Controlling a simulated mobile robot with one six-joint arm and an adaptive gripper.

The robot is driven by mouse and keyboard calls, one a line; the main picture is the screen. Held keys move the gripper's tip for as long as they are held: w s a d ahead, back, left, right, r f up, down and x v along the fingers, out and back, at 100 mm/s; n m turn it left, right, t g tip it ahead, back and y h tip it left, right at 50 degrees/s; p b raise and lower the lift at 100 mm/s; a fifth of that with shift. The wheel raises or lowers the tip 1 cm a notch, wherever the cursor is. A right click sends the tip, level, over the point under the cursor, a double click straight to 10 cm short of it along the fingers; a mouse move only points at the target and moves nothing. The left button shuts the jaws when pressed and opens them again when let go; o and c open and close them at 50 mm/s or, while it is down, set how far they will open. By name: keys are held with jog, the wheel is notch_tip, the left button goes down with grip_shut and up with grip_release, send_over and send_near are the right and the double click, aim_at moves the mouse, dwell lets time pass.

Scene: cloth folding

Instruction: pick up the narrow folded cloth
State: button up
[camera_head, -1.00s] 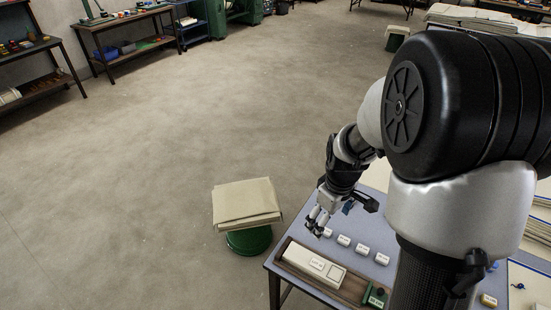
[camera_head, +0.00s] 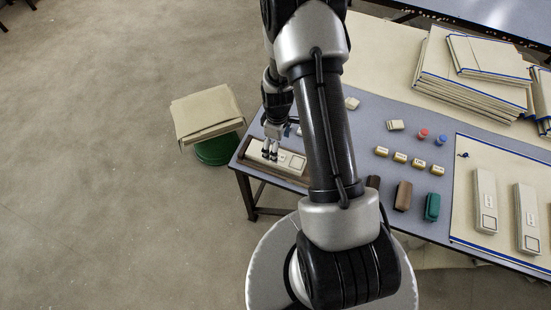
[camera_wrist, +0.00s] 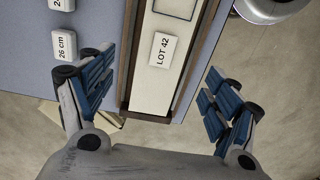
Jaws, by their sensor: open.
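A narrow folded cream cloth (camera_head: 291,161) with a LOT 42 label lies in a long brown tray (camera_head: 250,158) near the table's left corner. My gripper (camera_head: 270,153) is over the cloth's left part, fingers pointing down. In the wrist view the cloth (camera_wrist: 148,94) runs between my two spread blue-padded fingers (camera_wrist: 160,95), which stand apart from it on either side. The gripper is open and empty. My arm hides the tray's right end in the head view.
Small labelled blocks (camera_head: 400,157), a brown block (camera_head: 403,195) and a green block (camera_head: 432,207) stand on the blue-grey table. Two more narrow packs (camera_head: 487,200) lie on a cream sheet at right. A green stool (camera_head: 214,150) bears a folded cloth.

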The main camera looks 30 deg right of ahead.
aim_at(292, 163)
notch_tip(292, 163, down, 6)
jog(key=shift+w+a+f+b, duration=0.15)
jog(key=shift+f+b, duration=0.1)
jog(key=shift+b, duration=0.8)
jog(key=shift+r, duration=0.1)
jog(key=shift+c, duration=0.6)
jog(key=c, duration=1.1)
